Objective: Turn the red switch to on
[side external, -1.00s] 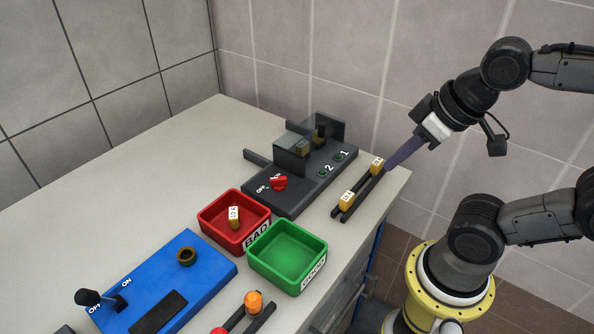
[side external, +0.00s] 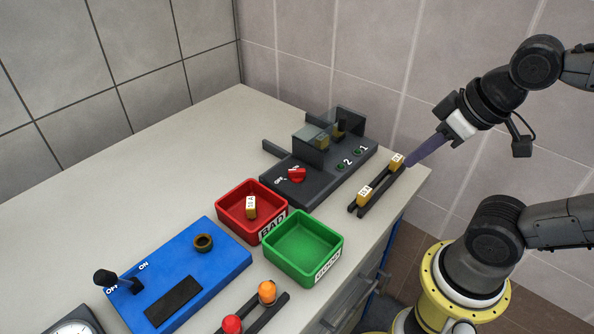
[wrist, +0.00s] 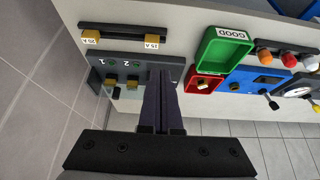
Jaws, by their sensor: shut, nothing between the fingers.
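The red switch (side external: 297,174) is a small knob on the near-left end of a dark grey device (side external: 312,192). An OFF label stands to its left and an ON label just behind it, partly covered by the knob. I cannot tell exactly which way the knob points. My gripper (side external: 409,163) is in the air at the device's right, its fingertips appearing close to the far end of the fuse rack, well away from the switch. In the wrist view the long dark fingers (wrist: 161,74) lie together, empty, over the device (wrist: 136,72) and hide the switch.
A black rack (side external: 375,194) with two yellow fuses stands right of the device. A clear cover (side external: 313,133) is on the device. Red BAD (side external: 237,224) and green GOOD (side external: 303,248) bins and a blue box (side external: 208,280) stand nearer. The left counter is clear.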

